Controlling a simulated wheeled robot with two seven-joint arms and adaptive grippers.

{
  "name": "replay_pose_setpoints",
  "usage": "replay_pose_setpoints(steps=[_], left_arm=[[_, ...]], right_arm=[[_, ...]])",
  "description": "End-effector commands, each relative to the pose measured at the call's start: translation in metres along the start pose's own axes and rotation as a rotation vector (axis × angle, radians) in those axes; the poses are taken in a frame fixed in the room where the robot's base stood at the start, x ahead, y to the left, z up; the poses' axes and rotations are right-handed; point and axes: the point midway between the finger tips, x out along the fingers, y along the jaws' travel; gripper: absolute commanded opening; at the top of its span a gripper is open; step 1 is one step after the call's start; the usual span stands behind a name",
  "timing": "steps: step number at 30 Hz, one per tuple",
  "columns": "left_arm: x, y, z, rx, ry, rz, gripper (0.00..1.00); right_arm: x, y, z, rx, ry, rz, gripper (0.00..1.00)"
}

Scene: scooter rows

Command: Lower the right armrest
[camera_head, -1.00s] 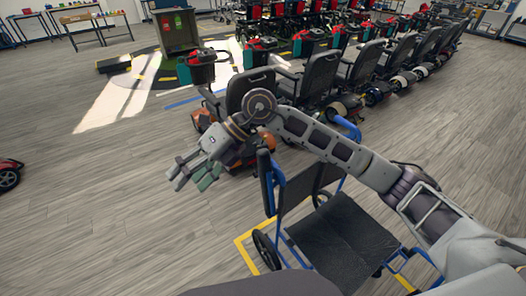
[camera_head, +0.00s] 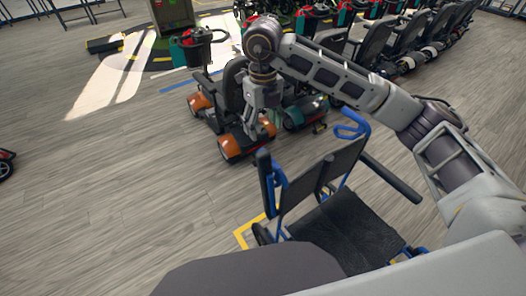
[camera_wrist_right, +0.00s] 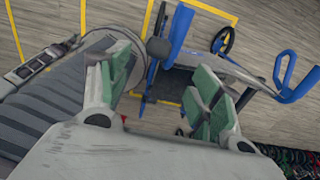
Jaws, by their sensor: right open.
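The blue-framed wheelchair (camera_head: 345,235) stands at the lower middle of the head view, its black seat on my side of the backrest (camera_head: 322,178). The armrest at its picture-left side, a black pad (camera_head: 265,172), stands upright beside the blue frame. The other armrest (camera_head: 390,177), a dark bar, lies out from the backrest toward the lower right. My right gripper (camera_head: 259,133) points down, open, just above the upright pad. In the wrist view its green-padded fingers (camera_wrist_right: 160,88) are spread and empty, with a dark rounded end (camera_wrist_right: 158,47) beyond them. My left gripper is not in view.
An orange mobility scooter (camera_head: 232,145) stands close behind my right gripper. Rows of scooters (camera_head: 415,45) fill the back right. A blue push-handle loop (camera_wrist_right: 292,78) rises at the right of the wrist view. Floor at the left is mostly clear.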

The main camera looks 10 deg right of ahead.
Motion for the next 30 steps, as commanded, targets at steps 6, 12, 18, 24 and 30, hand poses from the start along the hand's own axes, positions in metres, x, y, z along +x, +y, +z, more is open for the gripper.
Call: replay_pose_setpoints(steps=[6,12,18,24,30], left_arm=[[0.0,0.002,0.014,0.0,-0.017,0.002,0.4],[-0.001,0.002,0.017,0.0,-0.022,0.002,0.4],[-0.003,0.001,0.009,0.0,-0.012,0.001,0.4],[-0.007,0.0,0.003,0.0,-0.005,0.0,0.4],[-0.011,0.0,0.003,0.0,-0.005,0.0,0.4]], right_arm=[[0.0,0.0,0.0,0.0,0.0,0.001,0.64],[0.003,0.0,0.0,0.0,0.0,0.003,0.64],[0.016,0.001,0.0,-0.001,0.002,0.003,0.64],[0.039,0.0,0.0,0.001,0.003,0.003,0.64],[0.065,0.001,0.0,0.0,0.002,0.004,0.64]])
